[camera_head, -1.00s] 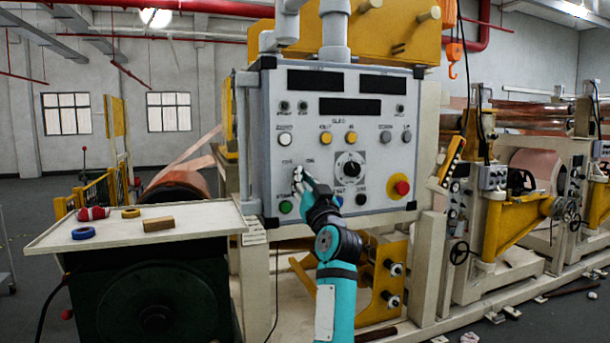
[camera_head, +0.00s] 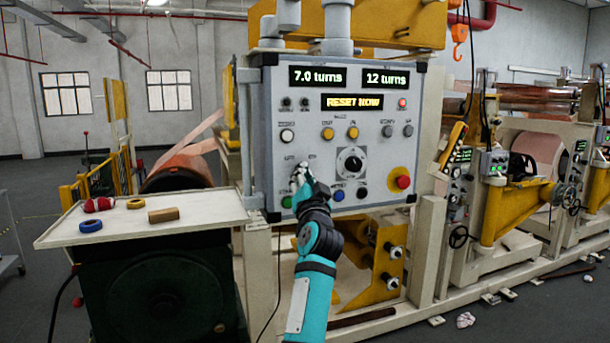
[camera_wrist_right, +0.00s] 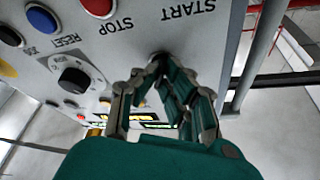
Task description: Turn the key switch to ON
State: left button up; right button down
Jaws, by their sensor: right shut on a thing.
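The grey control panel (camera_head: 375,130) faces me. My right gripper (camera_head: 300,174) reaches up to its lower left part, just under two small labels too blurred to read for certain. The gripper is shut on the key switch, which its fingers mostly hide. In the right wrist view the fingertips (camera_wrist_right: 158,62) meet at the panel face, near the START lettering. The displays are lit: the left display (camera_head: 317,77) reads 7.0 turns, the right display (camera_head: 385,80) reads 12 turns, and the lower display (camera_head: 352,102) reads RESET NOW. My left gripper is out of view.
Close by are a black rotary knob (camera_head: 351,161), a blue button (camera_head: 338,195), a green button (camera_head: 287,202) and a red emergency stop (camera_head: 402,181). A pale side table (camera_head: 120,232) at left holds tape rolls and a small block. Yellow-framed rollers stand at right.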

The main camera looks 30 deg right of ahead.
jog(key=shift+f, duration=0.15)
jog(key=c, duration=1.5)
grip_release()
jog(key=v, duration=0.7)
jog(key=shift+s, duration=0.2)
jog(key=shift+a, duration=0.1)
